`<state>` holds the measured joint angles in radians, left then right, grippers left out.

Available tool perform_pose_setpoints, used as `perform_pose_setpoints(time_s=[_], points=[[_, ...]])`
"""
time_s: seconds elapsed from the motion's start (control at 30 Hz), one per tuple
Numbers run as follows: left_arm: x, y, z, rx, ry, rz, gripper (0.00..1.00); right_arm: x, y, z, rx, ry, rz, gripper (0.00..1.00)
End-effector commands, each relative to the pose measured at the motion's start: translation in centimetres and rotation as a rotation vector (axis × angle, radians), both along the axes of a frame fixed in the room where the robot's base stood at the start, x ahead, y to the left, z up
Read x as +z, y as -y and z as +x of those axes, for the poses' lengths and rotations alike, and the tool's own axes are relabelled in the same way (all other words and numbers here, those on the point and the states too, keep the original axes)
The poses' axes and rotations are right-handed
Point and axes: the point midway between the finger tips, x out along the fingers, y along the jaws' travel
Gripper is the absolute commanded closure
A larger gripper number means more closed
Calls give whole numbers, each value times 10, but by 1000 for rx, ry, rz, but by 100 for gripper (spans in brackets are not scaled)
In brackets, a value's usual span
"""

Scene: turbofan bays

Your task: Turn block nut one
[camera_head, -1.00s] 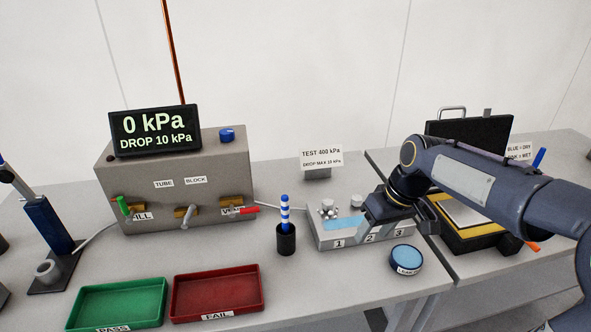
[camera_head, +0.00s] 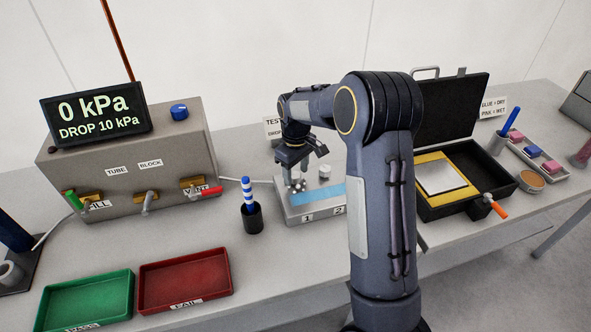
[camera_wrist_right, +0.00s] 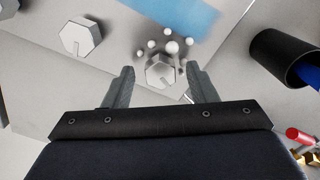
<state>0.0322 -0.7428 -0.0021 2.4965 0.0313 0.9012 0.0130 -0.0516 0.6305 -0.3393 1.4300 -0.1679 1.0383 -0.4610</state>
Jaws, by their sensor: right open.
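The grey test block (camera_head: 297,213) stands on the bench, with labels 1 and 2 showing on its front; my right arm covers its right end. My right gripper (camera_head: 296,183) points down over the end marked 1. In the right wrist view the open gripper (camera_wrist_right: 160,82) has a finger on either side of block nut one (camera_wrist_right: 159,73), a silver hex nut with a dark line on top. Contact cannot be told. Several small pale balls cluster beside this nut. A second hex nut (camera_wrist_right: 82,38) is to the left, clear of the fingers. My left gripper is out of view.
A dark cup (camera_head: 252,219) with a blue-striped stick stands left of the block. The valve box (camera_head: 130,165) with a 0 kPa display is farther left. Green (camera_head: 62,298) and red (camera_head: 186,289) trays lie in front. An open black case (camera_head: 462,203) is at right.

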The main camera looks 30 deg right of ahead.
Motion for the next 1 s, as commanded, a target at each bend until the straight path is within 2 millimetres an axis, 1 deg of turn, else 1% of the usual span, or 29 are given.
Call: perform_pose_setpoints(time_s=[0.1, 0.33, 0.67, 0.7, 1.0], points=[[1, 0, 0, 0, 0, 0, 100, -5, 0, 0, 0, 0, 0, 48], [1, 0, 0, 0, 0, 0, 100, -6, 0, 0, 0, 1, 0, 48], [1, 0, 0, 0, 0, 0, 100, -5, 0, 0, 0, 1, 0, 91], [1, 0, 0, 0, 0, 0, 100, -5, 0, 0, 0, 2, 1, 93], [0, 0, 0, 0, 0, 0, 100, -5, 0, 0, -46, 2, 0, 93]])
